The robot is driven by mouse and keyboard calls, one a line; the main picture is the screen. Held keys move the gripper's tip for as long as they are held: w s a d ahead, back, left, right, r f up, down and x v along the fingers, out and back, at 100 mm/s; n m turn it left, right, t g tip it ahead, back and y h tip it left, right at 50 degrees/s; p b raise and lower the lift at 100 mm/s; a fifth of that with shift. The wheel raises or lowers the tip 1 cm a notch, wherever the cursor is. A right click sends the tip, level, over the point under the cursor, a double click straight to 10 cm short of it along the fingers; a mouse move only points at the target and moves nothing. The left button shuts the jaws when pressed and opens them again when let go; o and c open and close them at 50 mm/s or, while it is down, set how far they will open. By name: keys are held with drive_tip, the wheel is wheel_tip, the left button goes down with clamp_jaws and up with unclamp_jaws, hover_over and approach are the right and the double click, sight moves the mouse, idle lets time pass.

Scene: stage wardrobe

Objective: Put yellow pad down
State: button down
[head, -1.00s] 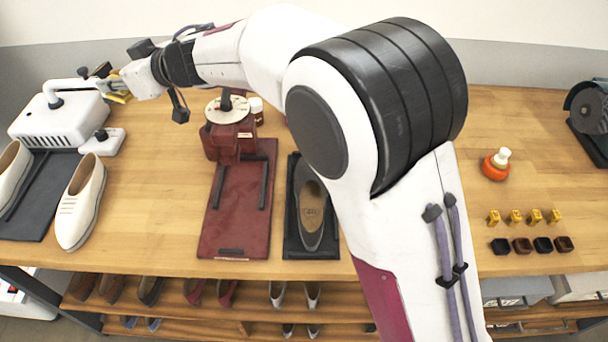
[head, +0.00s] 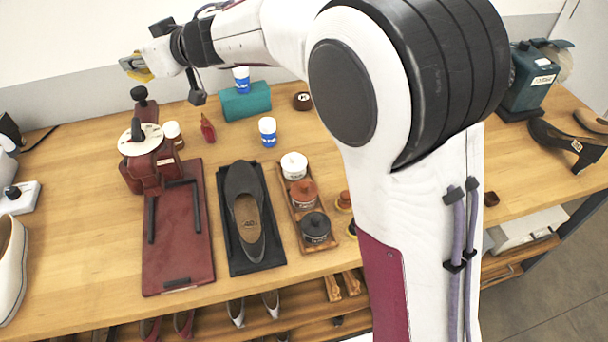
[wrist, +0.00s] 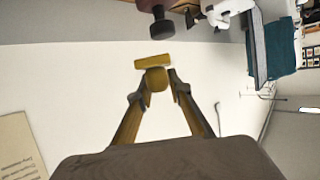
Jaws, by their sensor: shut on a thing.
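My gripper (head: 140,66) is at the upper left of the head view, raised above the back of the bench near the wall. It is shut on the yellow pad (head: 144,76), which shows only as a small yellow patch at the fingertips. In the wrist view, the gripper (wrist: 162,78) has its two fingers closing around the yellow pad (wrist: 156,79), with a flat yellow bar-shaped part just past the tips. Pale wall fills much of the wrist view behind it, and no contact with the bench shows.
The wooden bench holds a dark red stand (head: 150,165), a black shoe (head: 245,212) on a mat, and a rack (head: 290,195) of round tins. Behind are a teal block (head: 245,101) and blue-and-white bottles (head: 267,131). A dark machine (head: 528,78) stands at right. Bare wood lies between these.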

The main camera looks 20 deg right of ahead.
drive_tip(key=s+d+f+m+t+h, duration=0.1)
drive_tip(key=s+d+f+m+h, duration=0.35)
drive_tip(key=d, duration=1.05)
drive_tip(key=w+d+f+m+t+h, duration=0.15)
drive_tip(key=d+f, duration=0.65)
drive_tip(key=d, duration=0.8)
drive_tip(key=s+d+f+m+t+h, duration=0.1)
drive_tip(key=s+d+f+m+h, duration=0.35)
drive_tip(key=d, duration=1.05)
drive_tip(key=s+a+f+n+g+y, duration=0.3)
drive_tip(key=s+a+n+g+y, duration=0.1)
drive_tip(key=a+n+y, duration=0.4)
drive_tip(key=s+n+y, duration=0.1)
drive_tip(key=n+y, duration=0.1)
drive_tip(key=shift+s+a+f+n, duration=0.2)
drive_tip(key=shift+s+f+n, duration=0.1)
drive_tip(key=shift+n, duration=0.05)
drive_tip(key=shift+f+y, duration=0.15)
drive_tip(key=shift+y, duration=0.1)
